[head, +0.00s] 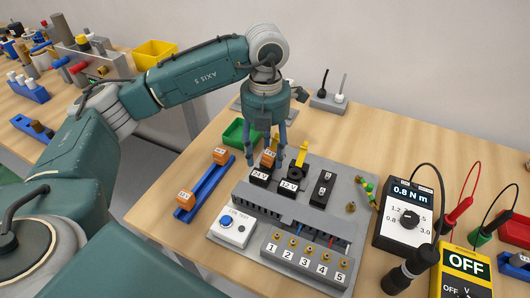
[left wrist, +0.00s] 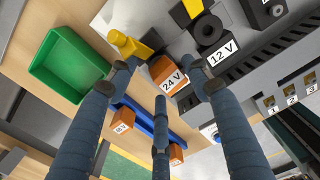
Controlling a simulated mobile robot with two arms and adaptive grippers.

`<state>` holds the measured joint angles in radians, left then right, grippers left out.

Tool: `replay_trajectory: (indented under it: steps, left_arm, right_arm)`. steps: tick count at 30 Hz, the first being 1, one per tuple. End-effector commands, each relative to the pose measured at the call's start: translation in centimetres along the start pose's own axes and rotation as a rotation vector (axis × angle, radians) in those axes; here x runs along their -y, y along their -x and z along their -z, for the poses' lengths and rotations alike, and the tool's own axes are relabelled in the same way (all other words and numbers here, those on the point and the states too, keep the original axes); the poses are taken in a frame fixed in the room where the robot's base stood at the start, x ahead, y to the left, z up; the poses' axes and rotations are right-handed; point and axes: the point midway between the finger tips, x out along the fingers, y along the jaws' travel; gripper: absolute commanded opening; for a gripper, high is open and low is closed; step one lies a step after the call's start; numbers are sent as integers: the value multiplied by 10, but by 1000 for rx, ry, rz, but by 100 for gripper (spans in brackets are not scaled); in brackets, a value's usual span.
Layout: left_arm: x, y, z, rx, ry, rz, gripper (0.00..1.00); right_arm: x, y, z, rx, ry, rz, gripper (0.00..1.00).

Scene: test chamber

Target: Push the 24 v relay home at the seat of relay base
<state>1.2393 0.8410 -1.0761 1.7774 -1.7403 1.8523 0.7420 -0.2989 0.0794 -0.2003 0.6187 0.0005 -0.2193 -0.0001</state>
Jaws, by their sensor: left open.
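The 24 V relay is an orange block (head: 268,160) standing on the black relay base labelled 24 V (head: 260,175). I cannot tell whether it sits fully down. My left gripper (head: 277,153) is open, pointing down just above and around the relay, and its fingers hide part of it. In the left wrist view the orange block (left wrist: 161,67) shows between the spread fingertips, with the white 24 V label (left wrist: 173,82) beside it. The 12 V base (head: 289,186) stands just to the right, with a round black opening on it. My right gripper is not in view.
A blue rail (head: 206,187) with orange blocks lies to the left, near a green tray (head: 236,133). A yellow part (head: 303,153) stands close behind the bases. The grey panel (head: 225,242) has terminals and a blue button. A torque meter (head: 409,216) stands at right.

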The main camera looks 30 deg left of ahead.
Motion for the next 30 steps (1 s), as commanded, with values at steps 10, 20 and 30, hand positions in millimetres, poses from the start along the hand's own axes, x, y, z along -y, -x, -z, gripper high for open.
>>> replay_trajectory:
  steps: [10,20,30]
  left_arm:
    - [0,73,-2,7,0,0,49]
    - [-1,111,0,2,1,-2,49]
    - [0,113,0,1,1,-1,47]
  right_arm:
    - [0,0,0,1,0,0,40]
    - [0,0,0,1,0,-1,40]
    - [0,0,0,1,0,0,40]
